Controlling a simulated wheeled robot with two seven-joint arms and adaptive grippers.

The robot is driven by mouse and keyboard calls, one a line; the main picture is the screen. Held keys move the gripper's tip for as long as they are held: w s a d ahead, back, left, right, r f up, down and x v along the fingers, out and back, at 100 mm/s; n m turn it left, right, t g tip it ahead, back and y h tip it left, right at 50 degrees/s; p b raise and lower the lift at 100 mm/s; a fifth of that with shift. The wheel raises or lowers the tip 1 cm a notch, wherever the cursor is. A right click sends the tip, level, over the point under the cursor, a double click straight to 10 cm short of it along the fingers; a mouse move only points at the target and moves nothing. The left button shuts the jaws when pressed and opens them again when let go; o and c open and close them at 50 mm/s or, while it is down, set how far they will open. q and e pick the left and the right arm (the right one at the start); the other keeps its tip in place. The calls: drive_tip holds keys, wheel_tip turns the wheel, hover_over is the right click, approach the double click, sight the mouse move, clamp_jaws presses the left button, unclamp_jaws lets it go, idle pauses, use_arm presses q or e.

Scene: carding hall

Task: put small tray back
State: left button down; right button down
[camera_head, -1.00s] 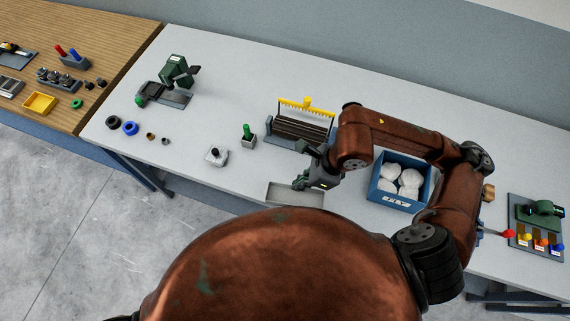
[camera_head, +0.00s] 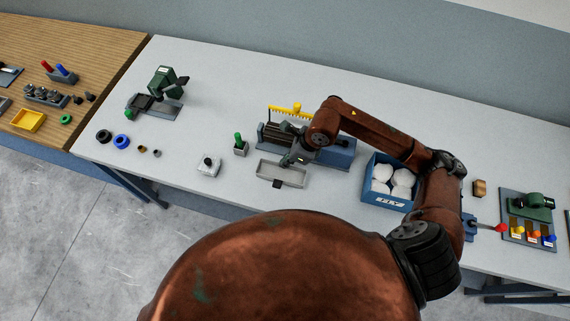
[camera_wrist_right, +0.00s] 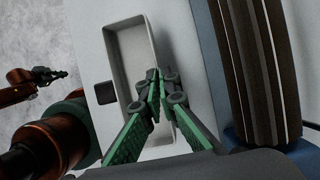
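The small tray (camera_head: 262,174) is a shallow grey rectangular tray with a dark tab on its near side, just in front of the roller machine (camera_head: 340,154) with the yellow comb. Whether it touches the bench is unclear. My right gripper (camera_head: 297,161) is at the tray's far long wall. In the right wrist view the green-padded fingers (camera_wrist_right: 156,88) close together on that wall of the tray (camera_wrist_right: 122,52). The tray looks empty. My left gripper (camera_wrist_right: 50,75) appears small at the left edge of the wrist view, away from the tray; its fingers are too small to read.
A blue box (camera_head: 388,204) of white balls stands right of the machine. A block with a green peg (camera_head: 240,147) and a white block (camera_head: 208,166) stand left of the tray. A panel with coloured knobs (camera_head: 528,221) is far right. Bench between is clear.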

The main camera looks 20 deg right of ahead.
drive_tip(key=shift+w+f, duration=0.3)
drive_tip(key=shift+f, duration=0.1)
wheel_tip(320, 180, down, 3)
drive_tip(key=shift+w+f, duration=0.1)
drive_tip(key=shift+f, duration=0.05)
drive_tip(key=c, duration=2.7)
unclamp_jaws()
drive_tip(key=shift+f, duration=0.1)
drive_tip(key=o, duration=0.5)
drive_tip(key=shift+o, duration=0.2)
drive_tip(key=v, duration=1.2)
